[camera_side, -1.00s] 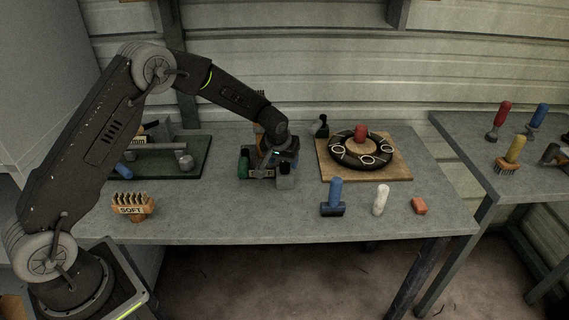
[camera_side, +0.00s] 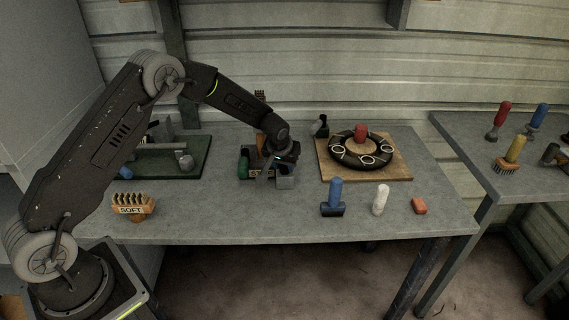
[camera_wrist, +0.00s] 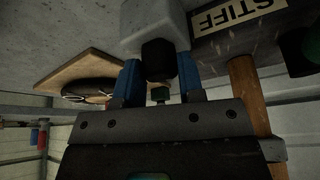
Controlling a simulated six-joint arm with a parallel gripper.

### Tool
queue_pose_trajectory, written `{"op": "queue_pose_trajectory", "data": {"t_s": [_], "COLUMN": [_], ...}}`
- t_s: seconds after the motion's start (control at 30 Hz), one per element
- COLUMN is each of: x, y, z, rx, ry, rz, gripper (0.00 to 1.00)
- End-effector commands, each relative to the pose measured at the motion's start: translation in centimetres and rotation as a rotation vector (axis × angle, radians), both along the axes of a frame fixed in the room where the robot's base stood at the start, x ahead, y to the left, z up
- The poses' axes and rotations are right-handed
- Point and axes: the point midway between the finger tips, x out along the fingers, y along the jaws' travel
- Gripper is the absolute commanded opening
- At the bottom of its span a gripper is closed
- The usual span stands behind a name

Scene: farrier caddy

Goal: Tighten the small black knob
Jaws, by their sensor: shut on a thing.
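The small black knob (camera_wrist: 158,58) sits on the face of a light grey block (camera_wrist: 150,22) in the wrist view. My gripper (camera_wrist: 158,78) has its two blue fingers on either side of the knob, shut on it. In the side view my gripper (camera_side: 272,168) is low over a caddy at the middle of the grey table, and the grey block (camera_side: 287,182) shows at its right. The knob itself is hidden there behind the gripper.
A STIFF label (camera_wrist: 240,14) and a wooden handle (camera_wrist: 245,88) are close to the right finger. A green-topped tool (camera_side: 243,168) stands at the caddy's left. A wooden board (camera_side: 390,172) with a black ring lies to the right. A SOFT brush (camera_side: 132,206) stands front left.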

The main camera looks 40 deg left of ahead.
Motion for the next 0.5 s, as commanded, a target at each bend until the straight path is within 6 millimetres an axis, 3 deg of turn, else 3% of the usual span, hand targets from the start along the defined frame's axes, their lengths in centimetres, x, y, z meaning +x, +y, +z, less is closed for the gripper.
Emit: {"op": "queue_pose_trajectory", "data": {"t_s": [0.5], "x": [-0.07], "y": [0.06], "z": [-0.02], "rx": [-0.001], "ry": [0.001], "rz": [-0.098], "gripper": [0.12]}}
